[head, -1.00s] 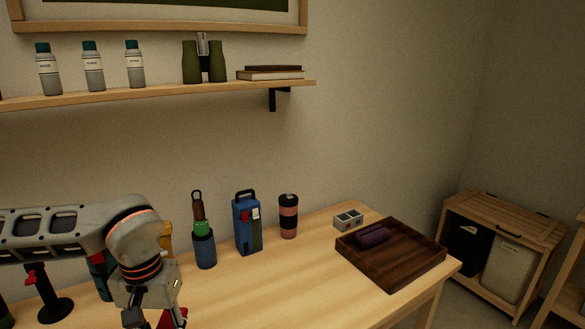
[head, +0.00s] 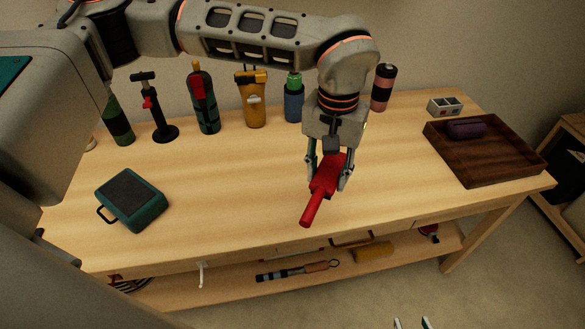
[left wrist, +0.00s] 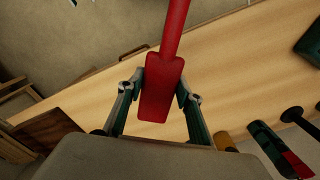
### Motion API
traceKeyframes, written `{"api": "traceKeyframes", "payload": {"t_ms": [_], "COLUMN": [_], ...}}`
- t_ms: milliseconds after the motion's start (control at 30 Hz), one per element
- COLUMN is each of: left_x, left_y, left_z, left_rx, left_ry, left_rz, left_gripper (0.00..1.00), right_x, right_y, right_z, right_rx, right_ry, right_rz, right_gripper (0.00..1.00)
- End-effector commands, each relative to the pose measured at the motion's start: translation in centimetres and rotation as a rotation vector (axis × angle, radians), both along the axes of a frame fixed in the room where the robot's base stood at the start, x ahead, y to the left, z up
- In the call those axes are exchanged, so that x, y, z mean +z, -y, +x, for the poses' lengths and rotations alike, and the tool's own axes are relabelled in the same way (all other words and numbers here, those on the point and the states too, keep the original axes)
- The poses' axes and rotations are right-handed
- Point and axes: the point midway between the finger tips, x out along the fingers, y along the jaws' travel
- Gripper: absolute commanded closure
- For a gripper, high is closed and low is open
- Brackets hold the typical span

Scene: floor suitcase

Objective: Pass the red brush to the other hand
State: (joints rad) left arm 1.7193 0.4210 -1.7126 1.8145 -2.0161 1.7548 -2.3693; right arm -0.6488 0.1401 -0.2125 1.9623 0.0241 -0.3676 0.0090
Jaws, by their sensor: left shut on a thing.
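The red brush (head: 325,179) is in my left gripper (head: 329,181), above the front part of the table (head: 240,190). The fingers are shut on both sides of its wide flat part, and its handle points toward the front and slightly left. In the left wrist view the brush (left wrist: 161,90) sits between the two fingers with its handle running up out of the picture. Two fingertips of my right gripper (head: 412,323) show at the bottom edge of the head view, apart and empty, well away from the brush. The rest of that gripper is out of view.
A dark wooden tray (head: 505,167) with a purple roll stands at the right end. Several bottles, a pump (head: 159,115) and a yellow canister (head: 251,100) line the back. A green case (head: 132,200) lies at the left. A lower shelf holds tools. The table's front middle is clear.

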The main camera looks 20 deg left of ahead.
Motion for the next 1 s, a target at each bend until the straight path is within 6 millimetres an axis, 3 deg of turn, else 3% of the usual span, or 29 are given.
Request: {"api": "traceKeyframes", "payload": {"t_ms": [33,300,500,667,700,867,1000], "left_x": [0.3,1.5,2.3,2.6,2.6,2.7,2.7], "left_y": [1.6,8.5,12.7,14.5,14.8,15.2,15.1], "left_z": [0.1,0.7,1.1,1.3,1.3,1.3,1.3], "left_rx": [-0.009,-0.036,-0.052,-0.058,-0.060,-0.061,-0.061], "left_ry": [0.003,0.003,0.002,0.002,0.001,0.001,0.000], "left_rz": [0.001,0.001,0.001,0.001,0.001,0.001,0.000], "left_gripper": [0.89,0.89,0.89,0.89,0.89,0.89,0.89], "right_x": [0.0,-0.1,-0.1,-0.1,-0.1,-0.1,1.3], "right_y": [0.0,0.0,0.0,0.0,0.0,0.1,0.5], "right_z": [0.0,0.0,0.0,0.0,0.0,0.0,1.5], "right_rx": [0.000,0.000,0.000,0.000,0.000,0.000,0.007], "right_ry": [0.000,-0.001,-0.002,-0.002,-0.002,0.000,0.050], "right_rz": [0.000,0.000,-0.001,-0.001,-0.001,-0.002,-0.010], "right_gripper": [0.60,0.60,0.60,0.60,0.66,0.66,0.66]}}
